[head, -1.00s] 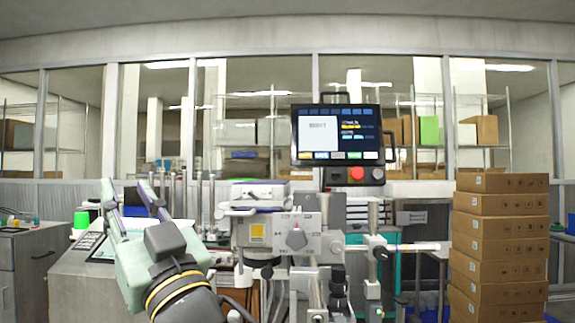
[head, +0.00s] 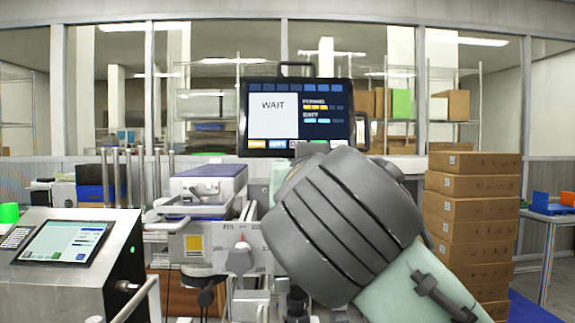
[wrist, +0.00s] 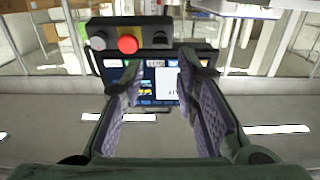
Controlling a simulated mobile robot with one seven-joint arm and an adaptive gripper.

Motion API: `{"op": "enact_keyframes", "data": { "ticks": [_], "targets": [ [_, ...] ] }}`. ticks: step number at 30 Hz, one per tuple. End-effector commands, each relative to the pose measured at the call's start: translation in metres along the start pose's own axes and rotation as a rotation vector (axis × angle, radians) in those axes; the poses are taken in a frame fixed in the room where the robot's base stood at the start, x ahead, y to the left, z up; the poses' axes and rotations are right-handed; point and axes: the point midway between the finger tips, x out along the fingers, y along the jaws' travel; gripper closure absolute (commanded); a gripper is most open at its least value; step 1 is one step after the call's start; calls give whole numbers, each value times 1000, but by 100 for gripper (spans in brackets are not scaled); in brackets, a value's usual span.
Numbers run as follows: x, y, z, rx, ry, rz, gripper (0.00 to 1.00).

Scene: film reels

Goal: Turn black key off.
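In the wrist view, which is upside down, a dark control box under the screen carries a black key switch (wrist: 160,40) at its right end. A red button (wrist: 127,44) sits in its middle and a grey button (wrist: 97,42) at its left. My gripper (wrist: 160,66) is open and empty, its two padded fingers pointing toward the screen and box. The key lies beyond the fingertips, between their lines, and looks apart from them. Its turn position is too small to read. In the head view my arm hides the box, the key and the gripper.
The screen (head: 295,115) reads "WAIT" above the machine. A grey knob (head: 239,258) is on the machine's front, left of my arm. A console with a tablet-like display (head: 64,243) stands at the left. Stacked cardboard boxes (head: 470,215) stand at the right.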

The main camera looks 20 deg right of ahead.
Motion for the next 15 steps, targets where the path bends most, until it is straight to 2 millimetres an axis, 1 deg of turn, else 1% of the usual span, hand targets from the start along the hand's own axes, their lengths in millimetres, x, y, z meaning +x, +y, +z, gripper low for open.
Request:
{"op": "enact_keyframes", "data": {
  "ticks": [3, 9, 12, 15],
  "targets": [
    [23, 1, -3, 2, -4, 1, 72],
    [61, 1, -3, 1, -3, 1, 72],
    [75, 1, -3, 1, -1, 0, 72],
    [85, 0, -2, 2, 0, 0, 72]
  ]
}}
